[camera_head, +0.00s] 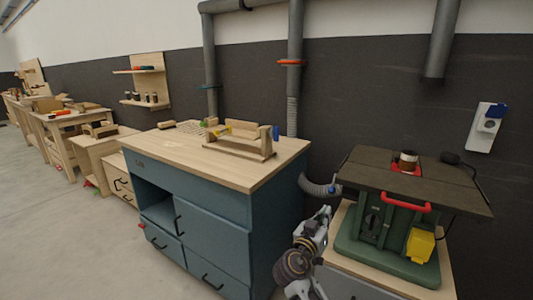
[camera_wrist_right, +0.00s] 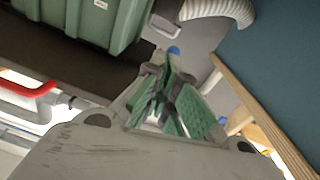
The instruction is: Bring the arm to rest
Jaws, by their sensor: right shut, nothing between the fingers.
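My right arm rises from the bottom of the head view, with its gripper (camera_head: 324,214) pointing up between the blue cabinet and the green machine. In the right wrist view the gripper (camera_wrist_right: 166,92) shows its green-padded fingers drawn together. It is shut and holds nothing. It hangs in free air, with no clear contact with the furniture around it. My left arm and gripper are not in view.
A blue cabinet (camera_head: 222,236) with a wooden top stands left of the gripper. A green table machine (camera_head: 395,222) with a dark top (camera_head: 440,181) stands close on the right. A grey hose (camera_head: 316,187) lies behind. Open floor (camera_head: 60,235) is at far left.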

